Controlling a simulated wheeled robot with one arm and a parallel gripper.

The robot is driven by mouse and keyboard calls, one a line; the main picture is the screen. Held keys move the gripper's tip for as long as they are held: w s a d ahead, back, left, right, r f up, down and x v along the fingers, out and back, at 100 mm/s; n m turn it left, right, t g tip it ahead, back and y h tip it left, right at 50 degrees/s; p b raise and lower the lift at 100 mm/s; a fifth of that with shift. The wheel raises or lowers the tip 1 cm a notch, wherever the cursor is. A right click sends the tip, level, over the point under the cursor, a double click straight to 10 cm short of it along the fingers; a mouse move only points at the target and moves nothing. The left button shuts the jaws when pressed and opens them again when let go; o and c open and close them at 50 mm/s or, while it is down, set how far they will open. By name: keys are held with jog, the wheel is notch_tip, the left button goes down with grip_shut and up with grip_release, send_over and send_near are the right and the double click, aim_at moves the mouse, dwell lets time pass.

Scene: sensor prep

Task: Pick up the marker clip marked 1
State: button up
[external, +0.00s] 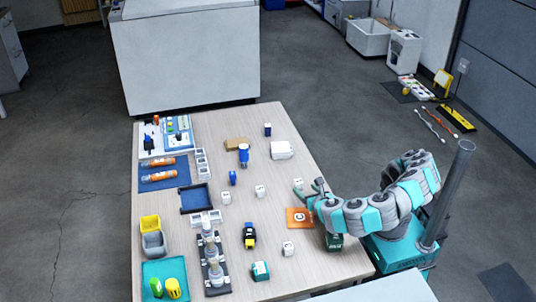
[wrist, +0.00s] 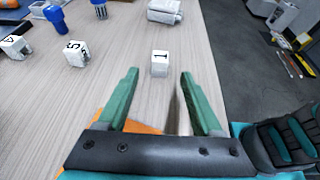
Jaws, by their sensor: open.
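The marker clip marked 1 (wrist: 160,64) is a small white block with a black 1 on the face toward me. It stands on the table just ahead of my gripper (wrist: 159,78), roughly centred between the fingertips. In the external view the clip (external: 298,184) is just left of the fingertips of my gripper (external: 314,192). My green fingers are open with nothing between them. Whether they touch the clip I cannot tell, but a gap shows in the wrist view.
A similar clip marked 5 (wrist: 76,53) and another white clip (wrist: 14,47) stand to the left. A white box (external: 282,150) and blue-capped item (external: 244,154) are beyond. An orange tile (external: 299,222) lies near my gripper. The table's right edge is close.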

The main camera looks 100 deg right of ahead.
aim_at(300, 184)
jog(key=shift+x, duration=3.5)
grip_shut()
